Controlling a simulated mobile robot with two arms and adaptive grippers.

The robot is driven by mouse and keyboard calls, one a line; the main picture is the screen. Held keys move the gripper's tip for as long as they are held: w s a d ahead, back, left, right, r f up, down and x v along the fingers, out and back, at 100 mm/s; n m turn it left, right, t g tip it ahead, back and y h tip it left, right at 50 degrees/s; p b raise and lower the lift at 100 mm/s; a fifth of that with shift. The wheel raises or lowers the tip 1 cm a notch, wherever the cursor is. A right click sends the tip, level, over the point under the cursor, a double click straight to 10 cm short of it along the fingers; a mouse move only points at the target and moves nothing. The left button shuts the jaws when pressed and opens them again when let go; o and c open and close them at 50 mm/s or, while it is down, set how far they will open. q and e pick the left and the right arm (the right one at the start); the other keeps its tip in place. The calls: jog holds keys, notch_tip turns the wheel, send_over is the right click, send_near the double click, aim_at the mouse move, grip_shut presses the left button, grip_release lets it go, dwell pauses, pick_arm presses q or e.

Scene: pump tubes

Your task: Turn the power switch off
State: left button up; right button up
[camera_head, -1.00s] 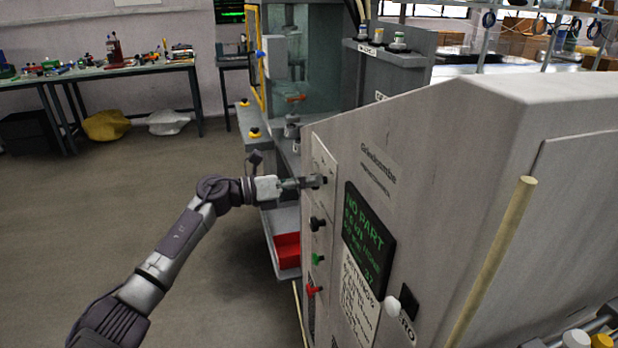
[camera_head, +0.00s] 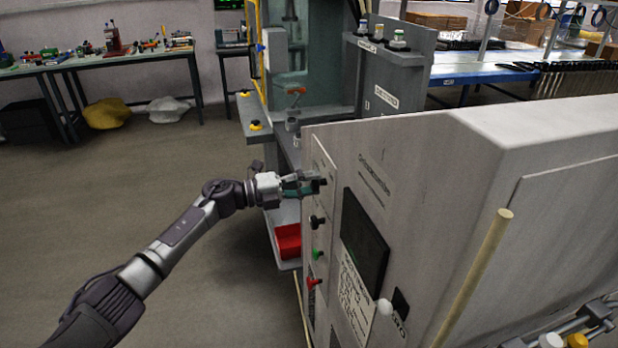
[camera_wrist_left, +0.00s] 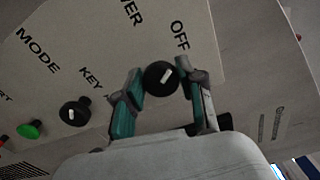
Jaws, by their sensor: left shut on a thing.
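The power switch is a round black knob (camera_wrist_left: 161,77) with a white pointer mark, set on the light panel of the grey cabinet. In the left wrist view it sits between the two teal-padded fingers of my left gripper (camera_wrist_left: 160,88), which is shut on it. The knob's white mark points towards the word OFF (camera_wrist_left: 180,36). In the head view my left gripper (camera_head: 312,186) reaches the top of the cabinet's control strip, and its fingers largely cover the knob. The screen (camera_head: 364,240) on the cabinet is dark. My right gripper is not in view.
Below the switch on the strip are a black key knob (camera_head: 317,221), a green button (camera_head: 317,254) and a red one (camera_head: 313,282). A white knob (camera_head: 385,307) and a wooden pole (camera_head: 474,275) stand out nearer me. A red bin (camera_head: 288,241) is behind the arm.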

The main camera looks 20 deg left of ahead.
pick_arm(q)
jog(key=shift+n+p, duration=0.35)
jog(key=shift+n, duration=0.45)
jog(key=o, duration=1.1)
jog(key=v, duration=1.2)
